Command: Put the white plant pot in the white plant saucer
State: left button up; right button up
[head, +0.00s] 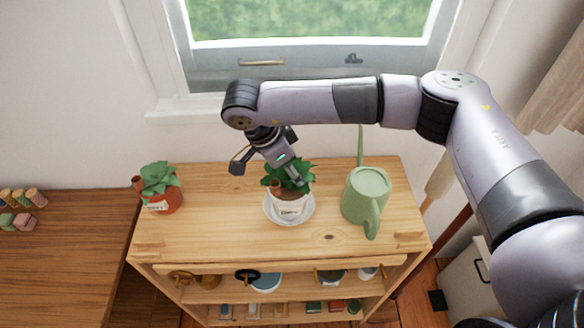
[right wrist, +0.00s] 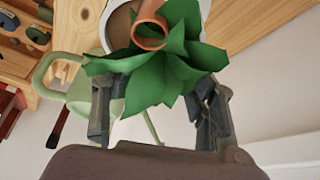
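The saucer's rim shows around the pot's base. My right gripper (head: 291,173) is above the pot, at the leaves. In the right wrist view its two fingers (right wrist: 158,103) are wide apart with leaves between them. The white pot's rim (right wrist: 106,28) and a small terracotta piece (right wrist: 150,25) lie beyond the fingertips. My left gripper is not in view.
A green watering can (head: 366,195) stands right of the saucer. A terracotta pot with a succulent (head: 160,190) stands at the left of the shelf top (head: 220,235). A window (head: 310,45) is behind. The front middle of the top is clear.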

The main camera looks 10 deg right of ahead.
jog(key=shift+o, duration=0.6)
jog(key=shift+r, duration=0.1)
jog(key=b+v, duration=0.3)
jog(key=v, duration=0.9)
